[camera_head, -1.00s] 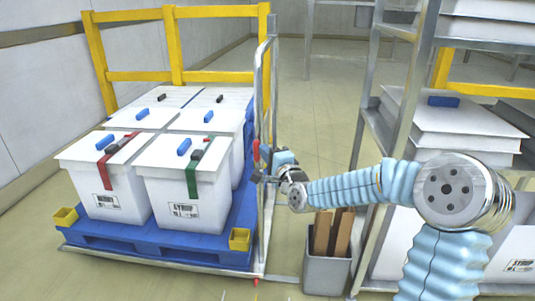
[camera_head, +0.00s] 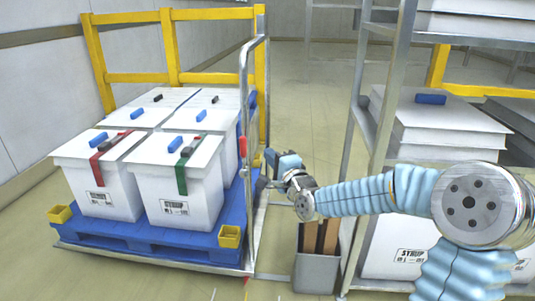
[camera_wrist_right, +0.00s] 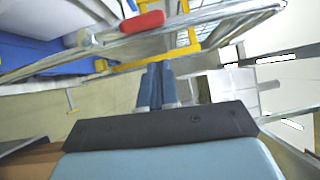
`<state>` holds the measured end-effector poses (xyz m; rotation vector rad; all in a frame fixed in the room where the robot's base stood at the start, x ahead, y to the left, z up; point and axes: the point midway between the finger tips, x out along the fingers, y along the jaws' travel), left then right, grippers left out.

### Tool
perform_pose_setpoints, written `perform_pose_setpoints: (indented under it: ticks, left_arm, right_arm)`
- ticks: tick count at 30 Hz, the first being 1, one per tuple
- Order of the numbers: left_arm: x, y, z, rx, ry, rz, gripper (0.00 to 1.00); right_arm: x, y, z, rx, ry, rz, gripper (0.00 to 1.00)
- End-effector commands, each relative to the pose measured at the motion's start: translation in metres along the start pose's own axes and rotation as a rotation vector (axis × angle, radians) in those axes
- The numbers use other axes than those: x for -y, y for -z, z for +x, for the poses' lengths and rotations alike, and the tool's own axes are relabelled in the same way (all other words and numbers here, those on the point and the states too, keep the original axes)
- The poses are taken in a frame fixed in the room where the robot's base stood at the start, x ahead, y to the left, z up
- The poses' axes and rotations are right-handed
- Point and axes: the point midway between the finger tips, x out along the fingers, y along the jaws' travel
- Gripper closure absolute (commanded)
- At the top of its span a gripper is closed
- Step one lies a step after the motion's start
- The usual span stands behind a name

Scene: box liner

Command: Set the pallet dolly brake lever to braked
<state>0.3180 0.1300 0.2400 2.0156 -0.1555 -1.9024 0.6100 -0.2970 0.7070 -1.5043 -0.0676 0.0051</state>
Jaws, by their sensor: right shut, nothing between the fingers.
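The blue pallet dolly (camera_head: 150,236) stands at the left, loaded with white crates. Its red brake lever (camera_head: 243,147) sits on the upright metal handle post (camera_head: 247,90), with its red grip pointing roughly up. In the right wrist view the red grip (camera_wrist_right: 142,22) shows near the top, beyond and left of the fingertips. My right gripper (camera_head: 266,168) is just right of the post and slightly below the lever, apart from it. In the right wrist view its blue fingers (camera_wrist_right: 157,85) are together and empty. My left gripper is out of view.
Several white crates (camera_head: 178,205) stand on the dolly. A yellow rail (camera_head: 170,45) is behind it. A metal shelf (camera_head: 385,90) with white boxes stands at the right. A grey bin (camera_head: 316,270) stands below my right arm. Open floor lies behind my gripper.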

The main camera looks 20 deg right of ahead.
Motion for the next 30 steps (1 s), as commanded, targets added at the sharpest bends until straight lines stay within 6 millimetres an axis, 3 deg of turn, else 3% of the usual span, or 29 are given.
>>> perform_pose_setpoints:
  ticks: [6,12,30]
  left_arm:
    - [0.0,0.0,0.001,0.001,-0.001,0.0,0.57]
    - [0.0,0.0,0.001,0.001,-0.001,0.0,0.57]
    - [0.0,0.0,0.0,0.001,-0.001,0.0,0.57]
  right_arm:
    - [0.002,0.0,-0.037,-0.002,0.0,-0.003,1.0]
    - [0.003,0.0,-0.058,0.0,-0.001,-0.002,1.0]
    - [0.001,0.0,-0.061,0.0,-0.003,-0.001,1.0]
